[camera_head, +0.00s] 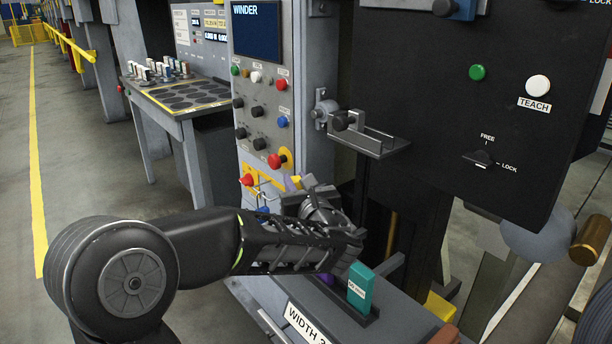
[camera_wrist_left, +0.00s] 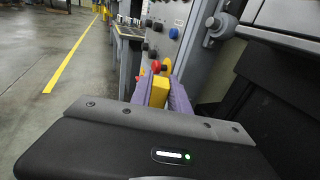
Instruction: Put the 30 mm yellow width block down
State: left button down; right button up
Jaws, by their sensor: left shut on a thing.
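In the head view I cannot make out the yellow block behind my wrist. A teal block (camera_head: 360,288) with a white label stands upright in the dark holder, below and to the right of my gripper. A purple piece beside it is mostly hidden by my arm. My right gripper is not in view.
The winder panel (camera_head: 262,110) with buttons and knobs stands close behind my gripper. A bench (camera_head: 172,104) with round dark spots and several small items is at the back left. A metal bracket (camera_head: 369,140) juts out at the right. A WIDTH label (camera_head: 306,322) marks the ledge's front.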

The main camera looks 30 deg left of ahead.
pick_arm(q)
jog(key=shift+s+r, duration=0.1)
jog(key=shift+s, duration=0.15)
jog(key=shift+w, duration=0.1)
jog(key=shift+b, duration=0.35)
notch_tip(320, 180, down, 8)
jog(key=b, duration=0.7)
jog(key=shift+r, duration=0.1)
jog(key=c, duration=1.2)
grip_release()
jog(key=shift+o, duration=0.2)
